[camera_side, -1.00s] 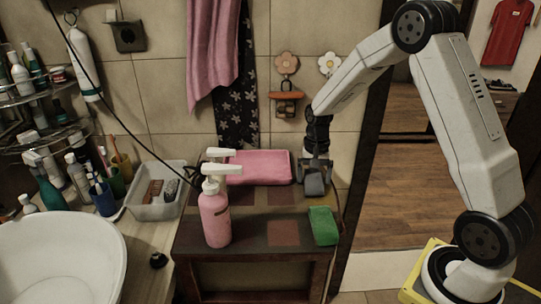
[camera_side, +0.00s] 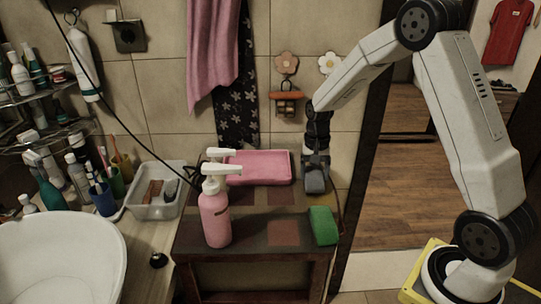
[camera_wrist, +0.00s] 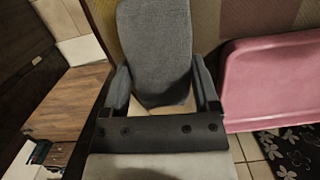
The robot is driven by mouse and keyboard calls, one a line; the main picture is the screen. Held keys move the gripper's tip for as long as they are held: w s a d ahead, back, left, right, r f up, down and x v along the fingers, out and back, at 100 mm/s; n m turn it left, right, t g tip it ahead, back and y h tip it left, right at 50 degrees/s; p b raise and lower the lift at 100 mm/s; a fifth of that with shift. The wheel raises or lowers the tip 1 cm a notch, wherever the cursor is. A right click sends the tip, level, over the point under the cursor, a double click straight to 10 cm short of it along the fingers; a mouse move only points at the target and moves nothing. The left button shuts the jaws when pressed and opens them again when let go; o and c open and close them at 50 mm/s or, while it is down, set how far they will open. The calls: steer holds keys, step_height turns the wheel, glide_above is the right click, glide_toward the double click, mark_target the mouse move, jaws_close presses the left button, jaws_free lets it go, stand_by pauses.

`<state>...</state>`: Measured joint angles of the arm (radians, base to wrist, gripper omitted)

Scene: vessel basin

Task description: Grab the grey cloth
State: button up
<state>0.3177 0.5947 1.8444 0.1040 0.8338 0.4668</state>
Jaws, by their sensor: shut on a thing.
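The grey cloth (camera_side: 315,182) is a small folded block at the back right of the brown cabinet top in the side view. In the wrist view the grey cloth (camera_wrist: 155,50) fills the space between the two fingers. My gripper (camera_side: 316,164) points down over it, in front of the tiled wall. In the wrist view my gripper (camera_wrist: 160,85) has a finger on each side of the cloth and is shut on it. I cannot tell whether the cloth touches the cabinet top.
A green sponge (camera_side: 323,226) lies in front on the cabinet (camera_side: 255,240). Pink pump bottles (camera_side: 214,218) stand to the left. A clear bin (camera_side: 157,205) and a white basin (camera_side: 60,260) are further left.

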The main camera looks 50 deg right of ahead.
step_height(320, 180, up, 2)
steer(key=shift+r, duration=0.1)
steer(key=s+a+r, duration=0.3)
steer(key=s+r, duration=0.6)
steer(key=s, duration=0.4)
steer(key=shift+s+r, duration=0.3)
steer(key=shift+r, duration=0.05)
steer(key=shift+a, duration=0.1)
